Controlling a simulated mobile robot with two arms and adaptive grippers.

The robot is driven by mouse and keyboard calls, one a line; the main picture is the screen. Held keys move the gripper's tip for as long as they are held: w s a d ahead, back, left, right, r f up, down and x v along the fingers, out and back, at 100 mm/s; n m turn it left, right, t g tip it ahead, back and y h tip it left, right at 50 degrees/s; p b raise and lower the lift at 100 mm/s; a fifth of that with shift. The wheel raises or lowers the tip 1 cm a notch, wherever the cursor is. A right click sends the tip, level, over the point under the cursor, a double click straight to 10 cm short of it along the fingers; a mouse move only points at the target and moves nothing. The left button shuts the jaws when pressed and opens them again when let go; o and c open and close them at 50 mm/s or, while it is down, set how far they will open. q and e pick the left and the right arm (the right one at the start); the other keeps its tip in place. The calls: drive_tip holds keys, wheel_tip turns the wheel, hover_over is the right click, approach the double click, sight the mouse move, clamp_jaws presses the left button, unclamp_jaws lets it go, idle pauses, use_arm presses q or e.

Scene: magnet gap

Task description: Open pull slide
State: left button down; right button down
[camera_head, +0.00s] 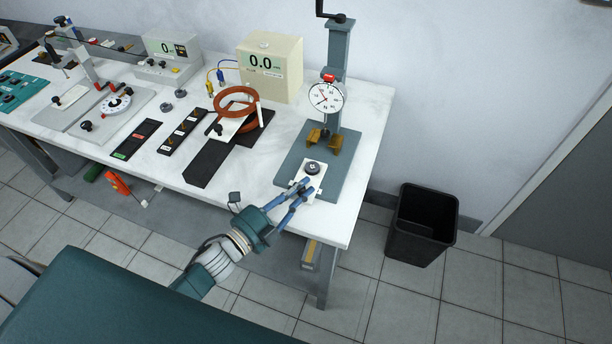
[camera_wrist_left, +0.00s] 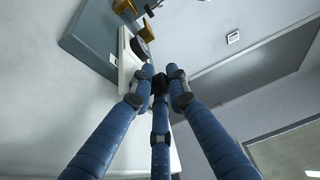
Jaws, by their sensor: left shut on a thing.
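The pull slide (camera_head: 307,193) is a small white plate on the grey base of the gauge stand, with a dark round piece (camera_head: 312,167) on it. In the left wrist view the white slide (camera_wrist_left: 126,62) lies along the base's edge. My left gripper (camera_head: 301,187) reaches in from the front of the table. Its blue fingers (camera_wrist_left: 160,80) are closed around a small black knob (camera_wrist_left: 159,84) at the slide's near end. The fingers hide part of the knob and the plate. My right gripper does not show.
The grey stand base (camera_head: 284,171) carries brass-coloured blocks (camera_head: 324,140) and a dial gauge (camera_head: 326,98) above the slide. Left of it stand a copper-coloured ring (camera_head: 237,104) and a cream meter (camera_head: 270,70). A black bin (camera_head: 422,222) stands on the floor at right.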

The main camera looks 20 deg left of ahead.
use_arm(q)
drive_tip(key=shift+s+r, duration=0.15)
drive_tip(key=shift+s, duration=0.45)
drive_tip(key=shift+w, duration=0.1)
drive_tip(key=c, duration=2)
unclamp_jaws()
drive_tip(key=shift+s+a, duration=0.1)
drive_tip(key=shift+s, duration=0.15)
drive_tip(key=shift+s+a, duration=0.2)
drive_tip(key=shift+s, duration=0.15)
drive_tip(key=v, duration=1)
drive_tip(key=shift+s+a, duration=0.2)
drive_tip(key=shift+s, duration=0.15)
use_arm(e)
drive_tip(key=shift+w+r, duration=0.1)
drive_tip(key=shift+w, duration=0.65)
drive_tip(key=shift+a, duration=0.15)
